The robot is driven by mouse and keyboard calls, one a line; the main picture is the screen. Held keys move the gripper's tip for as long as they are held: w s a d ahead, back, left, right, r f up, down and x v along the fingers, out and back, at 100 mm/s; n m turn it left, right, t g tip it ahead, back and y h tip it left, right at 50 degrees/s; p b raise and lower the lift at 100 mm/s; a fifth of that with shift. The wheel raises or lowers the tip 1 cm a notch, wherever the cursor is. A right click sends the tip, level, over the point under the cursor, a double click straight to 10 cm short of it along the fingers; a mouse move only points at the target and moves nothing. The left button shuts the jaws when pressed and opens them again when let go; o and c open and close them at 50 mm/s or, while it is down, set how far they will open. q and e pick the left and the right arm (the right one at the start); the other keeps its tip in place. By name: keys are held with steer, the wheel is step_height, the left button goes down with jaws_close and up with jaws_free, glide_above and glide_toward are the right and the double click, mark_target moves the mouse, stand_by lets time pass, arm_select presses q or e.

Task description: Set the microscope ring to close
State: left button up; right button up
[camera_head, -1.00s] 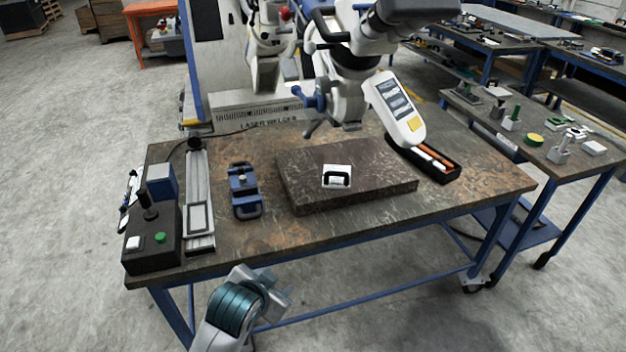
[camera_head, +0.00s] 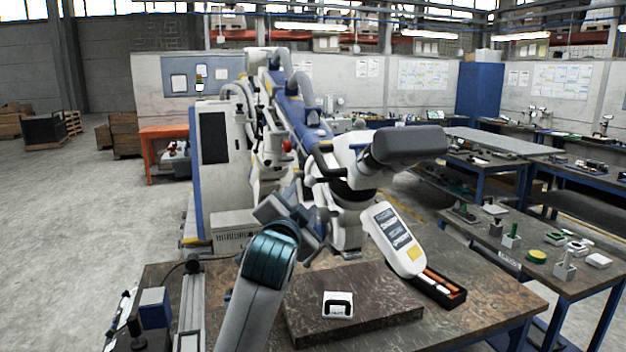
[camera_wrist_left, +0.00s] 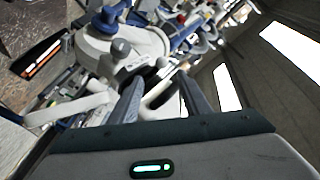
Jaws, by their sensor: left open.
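The microscope (camera_head: 345,160) is a white head with a black eyepiece block, held over the bench by a white and blue arm. A dark ring-shaped band (camera_head: 352,192) sits under its head; its setting cannot be read. My left gripper (camera_head: 303,214) is raised beside the left side of the microscope, near its blue handle and lower body. In the left wrist view, its two fingers (camera_wrist_left: 162,88) are apart, with a dark and white microscope part between or behind them. I cannot tell whether they touch it. The white microscope body (camera_wrist_left: 125,48) lies just beyond. My right gripper is out of view.
A dark stone slab (camera_head: 380,305) with a small white block with a black handle (camera_head: 338,304) lies on the bench below. A black tray (camera_head: 445,290) lies at right.

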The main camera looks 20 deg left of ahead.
mark_target(313, 177)
arm_select(q)
steer(key=shift+r, duration=0.2)
steer(key=shift+w, duration=0.2)
steer(key=w+p, duration=0.2)
steer(key=w, duration=0.3)
steer(key=w+a+p, duration=0.1)
steer(key=w+p, duration=0.1)
steer(key=w, duration=0.3)
steer(key=w+a+p, duration=0.1)
steer(key=w+p, duration=0.1)
steer(key=w, duration=0.3)
steer(key=shift+w+r, duration=0.1)
steer(key=shift+w+a+p, duration=0.2)
steer(key=shift+w+p, duration=0.25)
steer(key=shift+w, duration=0.4)
jaws_close()
